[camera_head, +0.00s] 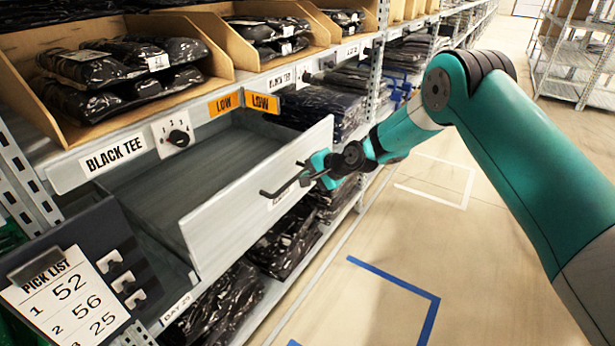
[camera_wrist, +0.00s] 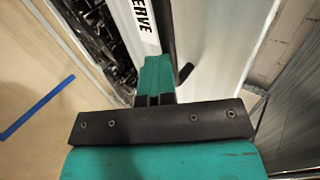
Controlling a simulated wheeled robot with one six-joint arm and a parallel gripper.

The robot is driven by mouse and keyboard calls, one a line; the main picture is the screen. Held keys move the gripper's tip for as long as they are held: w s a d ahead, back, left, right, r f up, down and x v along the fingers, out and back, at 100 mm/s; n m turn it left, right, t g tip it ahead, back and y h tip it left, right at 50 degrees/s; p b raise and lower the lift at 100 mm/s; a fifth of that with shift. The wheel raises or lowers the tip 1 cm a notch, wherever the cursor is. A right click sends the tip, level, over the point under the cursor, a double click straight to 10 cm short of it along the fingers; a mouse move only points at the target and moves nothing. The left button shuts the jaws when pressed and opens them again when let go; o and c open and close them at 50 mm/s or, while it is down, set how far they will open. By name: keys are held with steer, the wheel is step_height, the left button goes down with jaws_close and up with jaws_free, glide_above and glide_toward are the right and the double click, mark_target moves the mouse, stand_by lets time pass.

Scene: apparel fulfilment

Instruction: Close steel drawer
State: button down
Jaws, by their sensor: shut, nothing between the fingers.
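The steel drawer (camera_head: 255,185) is pulled out of the shelf rack, with its grey inside bare. Its pale front panel faces the aisle, and a dark bar handle (camera_head: 280,186) sits on it. In the wrist view, the pale front panel (camera_wrist: 215,50) and dark bar (camera_wrist: 169,30) lie just beyond my gripper. My gripper (camera_head: 318,163) is shut and empty, at the front panel beside the handle. I cannot tell whether it touches. It also shows in the wrist view (camera_wrist: 155,80), close to a label ending in "SERVE".
Wooden bins (camera_head: 130,70) of black-bagged garments stand above the drawer, and more bagged garments (camera_head: 285,240) lie below it. A pick-list board (camera_head: 70,295) stands at lower left. The aisle floor (camera_head: 400,240) is clear, with blue tape (camera_head: 400,283).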

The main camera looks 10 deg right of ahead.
steer(key=shift+w+a+r, duration=0.1)
steer(key=shift+a, duration=0.05)
steer(key=s+d+f+p+v, duration=0.1)
steer(key=f+v, duration=0.1)
steer(key=v, duration=1.1)
steer(key=s+a+r+n+g, duration=0.45)
steer(key=s+r+n, duration=0.25)
steer(key=s+r, duration=0.6)
steer(key=s+d+r+n+g+h, duration=0.15)
steer(key=s+n, duration=0.25)
steer(key=s, duration=0.8)
steer(key=s+r+n+g+h, duration=0.1)
steer(key=s+r+n+h, duration=0.2)
steer(key=s, duration=1)
step_height(320, 180, up, 15)
steer(key=n+p, duration=0.1)
steer(key=p, duration=1.4)
steer(key=shift+w+d+r+y+p, duration=0.2)
steer(key=shift+w+y+p, duration=0.15)
steer(key=shift+w, duration=0.05)
